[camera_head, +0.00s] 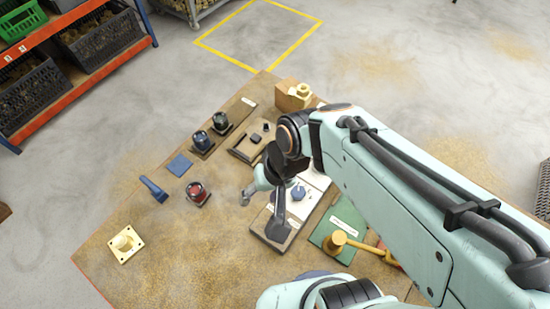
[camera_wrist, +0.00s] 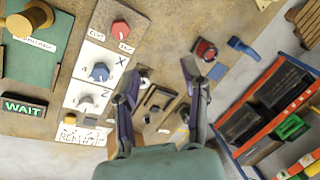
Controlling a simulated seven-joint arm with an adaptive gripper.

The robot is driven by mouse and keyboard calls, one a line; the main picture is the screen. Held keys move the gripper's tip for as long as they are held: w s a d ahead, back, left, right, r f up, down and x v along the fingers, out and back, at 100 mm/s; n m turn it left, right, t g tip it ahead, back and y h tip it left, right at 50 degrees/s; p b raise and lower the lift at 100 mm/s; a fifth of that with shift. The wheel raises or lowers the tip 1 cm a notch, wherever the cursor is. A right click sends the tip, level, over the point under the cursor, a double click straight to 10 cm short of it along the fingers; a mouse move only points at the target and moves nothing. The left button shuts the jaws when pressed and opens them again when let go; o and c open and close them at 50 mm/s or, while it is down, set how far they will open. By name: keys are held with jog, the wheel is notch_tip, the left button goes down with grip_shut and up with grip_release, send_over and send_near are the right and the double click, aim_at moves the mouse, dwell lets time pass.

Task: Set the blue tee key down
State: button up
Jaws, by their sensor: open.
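A blue bar-like piece with a wider end (camera_head: 154,189), which looks like the blue tee key, lies on the brown tabletop left of the red knob block. It also shows at the upper right of the wrist view (camera_wrist: 243,47). My gripper (camera_head: 262,214) is open over the table, right of that piece and clear of it. In the wrist view the fingers (camera_wrist: 160,75) are spread with nothing between them. A blue knob (camera_wrist: 99,72) sits on the white panel marked X, left of the fingers. My arm hides part of the panel in the head view.
A red knob block (camera_head: 198,191), a blue square pad (camera_head: 179,165) and dark round pieces (camera_head: 202,141) stand nearby. A yellow flanged piece (camera_head: 124,243) is at the left. A mallet (camera_head: 337,240) lies on a green board. The table's front left is mostly bare.

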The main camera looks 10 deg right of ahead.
jog(key=s+d+r+g+h, duration=0.1)
jog(key=s+d+r+h, duration=0.1)
jog(key=s+d+r, duration=0.2)
jog(key=s+d, duration=0.3)
jog(key=shift+n, duration=0.3)
